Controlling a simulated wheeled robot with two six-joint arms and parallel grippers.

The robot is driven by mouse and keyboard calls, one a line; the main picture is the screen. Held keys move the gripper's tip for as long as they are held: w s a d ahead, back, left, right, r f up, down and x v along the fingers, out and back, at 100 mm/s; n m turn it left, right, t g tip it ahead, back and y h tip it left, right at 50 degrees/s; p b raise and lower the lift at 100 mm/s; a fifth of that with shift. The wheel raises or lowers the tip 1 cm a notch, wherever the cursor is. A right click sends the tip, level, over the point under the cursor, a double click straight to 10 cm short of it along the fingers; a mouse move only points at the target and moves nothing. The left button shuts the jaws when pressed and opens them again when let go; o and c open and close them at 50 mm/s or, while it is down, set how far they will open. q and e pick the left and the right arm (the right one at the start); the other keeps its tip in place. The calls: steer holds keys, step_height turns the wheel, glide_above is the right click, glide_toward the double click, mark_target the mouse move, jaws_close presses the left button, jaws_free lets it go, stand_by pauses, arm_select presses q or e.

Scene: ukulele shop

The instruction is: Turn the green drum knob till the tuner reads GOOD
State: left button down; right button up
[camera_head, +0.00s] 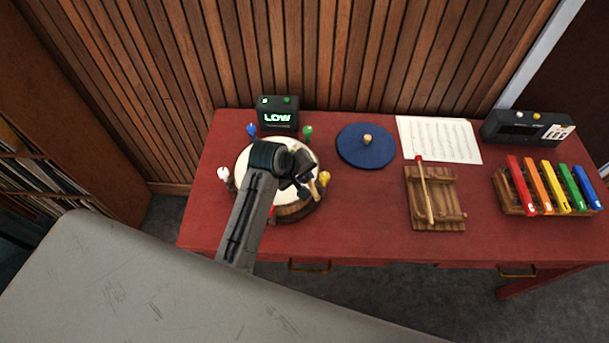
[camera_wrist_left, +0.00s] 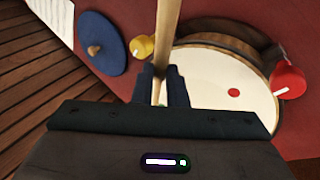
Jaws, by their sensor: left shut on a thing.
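The round drum (camera_head: 297,211) with a pale skin stands at the left of the red table. Its green knob (camera_head: 308,131) is at the back right of the rim, apart from any gripper. The black tuner (camera_head: 278,121) behind the drum reads LOW in green letters. My left gripper (camera_head: 305,188) is over the drum's right side and covers part of it. In the left wrist view my left gripper (camera_wrist_left: 163,72) is shut on a pale wooden stick (camera_wrist_left: 167,25). The drum skin (camera_wrist_left: 215,75) shows beyond it. My right gripper is not in view.
Blue (camera_head: 251,130), yellow (camera_head: 324,178), white (camera_head: 224,173) and red (camera_wrist_left: 287,80) knobs stand around the drum. Right of it are a blue disc (camera_head: 352,149), music sheet (camera_head: 440,133), wooden block with a stick (camera_head: 445,190), xylophone (camera_head: 518,209) and dark box (camera_head: 505,127).

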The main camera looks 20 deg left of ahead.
arm_select(q)
steer(key=shift+f, duration=0.1)
step_height(320, 180, up, 3)
steer(key=shift+r, duration=0.2)
stand_by(0.9)
